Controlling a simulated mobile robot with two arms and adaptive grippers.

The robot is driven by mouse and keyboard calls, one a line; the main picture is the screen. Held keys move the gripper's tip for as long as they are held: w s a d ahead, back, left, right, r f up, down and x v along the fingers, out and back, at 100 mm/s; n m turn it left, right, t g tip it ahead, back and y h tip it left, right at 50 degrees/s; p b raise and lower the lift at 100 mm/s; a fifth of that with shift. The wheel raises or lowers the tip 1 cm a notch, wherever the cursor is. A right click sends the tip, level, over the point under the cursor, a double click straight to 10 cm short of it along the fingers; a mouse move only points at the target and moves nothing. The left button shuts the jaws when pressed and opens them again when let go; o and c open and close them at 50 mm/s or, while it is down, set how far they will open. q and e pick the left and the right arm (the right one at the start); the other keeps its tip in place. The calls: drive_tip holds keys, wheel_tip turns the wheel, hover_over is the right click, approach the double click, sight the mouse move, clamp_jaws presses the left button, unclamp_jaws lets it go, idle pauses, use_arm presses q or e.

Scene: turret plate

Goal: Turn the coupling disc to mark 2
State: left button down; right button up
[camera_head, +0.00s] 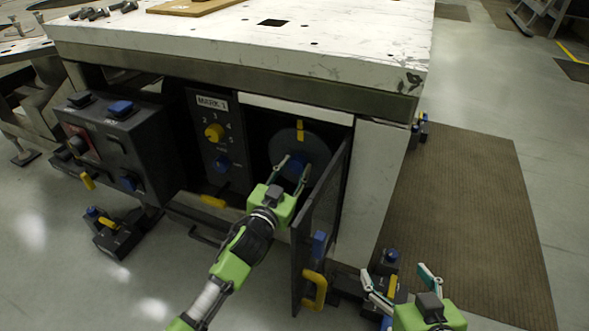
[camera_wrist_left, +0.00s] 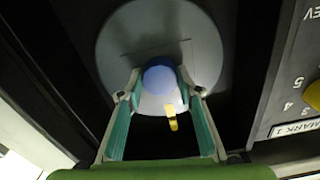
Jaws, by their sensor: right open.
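The grey coupling disc (camera_head: 318,147) sits upright inside an open bay under the white-topped bench. It has a blue central knob (camera_head: 293,166) and a yellow marker (camera_head: 299,131) near its top. In the left wrist view, the disc (camera_wrist_left: 117,48) shows face-on, with the knob (camera_wrist_left: 160,79) and the marker (camera_wrist_left: 172,122). My left gripper (camera_head: 294,164) has its fingers on either side of the knob; whether they press on it is unclear. My right gripper (camera_head: 395,272) is open and empty at the lower right, outside the bay.
An open door (camera_head: 322,225) with a yellow handle stands close to my left gripper's right. A control box (camera_head: 120,150) stands further left.

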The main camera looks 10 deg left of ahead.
use_arm(q)
drive_tip(key=shift+r+n+p, duration=0.1)
drive_tip(key=shift+n+p, duration=1)
drive_tip(key=shift+r+n+p, duration=0.15)
drive_tip(key=shift+n+p, duration=1.05)
drive_tip(key=shift+f+n, duration=0.25)
drive_tip(key=shift+n, duration=0.25)
use_arm(e)
drive_tip(key=s+d+f+g+h, duration=0.1)
drive_tip(key=s+d+f+g, duration=0.1)
drive_tip(key=s+f+g, duration=0.2)
drive_tip(key=s+d+f+g+h, duration=0.1)
drive_tip(key=s+d+f+g, duration=0.2)
drive_tip(key=s, duration=0.8)
drive_tip(key=shift+s+d+f+g, duration=0.15)
drive_tip(key=shift+s+f+g, duration=0.2)
drive_tip(key=shift+g, duration=0.55)
use_arm(q)
drive_tip(key=c, duration=1.5)
unclamp_jaws()
drive_tip(key=shift+o, duration=0.2)
use_arm(e)
drive_tip(key=shift+w, duration=0.1)
